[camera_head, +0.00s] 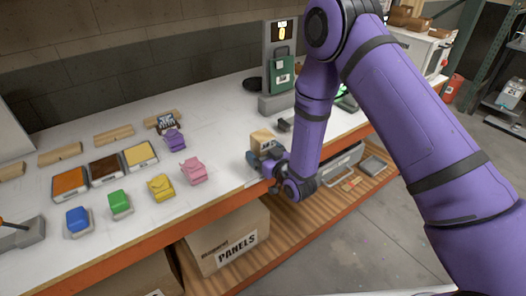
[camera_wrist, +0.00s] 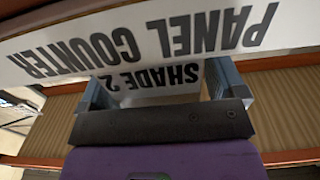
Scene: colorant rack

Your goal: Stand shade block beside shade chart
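The shade block (camera_head: 262,140) is a tan block at the counter's front edge in the head view. In the wrist view its white face, lettered "SHADE 2" upside down (camera_wrist: 165,78), fills the gap between the fingers. My gripper (camera_head: 266,160) reaches in from the front edge, its fingers on either side of the block; they also show in the wrist view (camera_wrist: 163,88) and appear closed on it.
Orange (camera_head: 70,182), brown (camera_head: 106,168) and cream (camera_head: 140,154) trays lie left on the counter (camera_head: 215,105). A grey stand (camera_head: 281,102) with a green container is behind the block.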

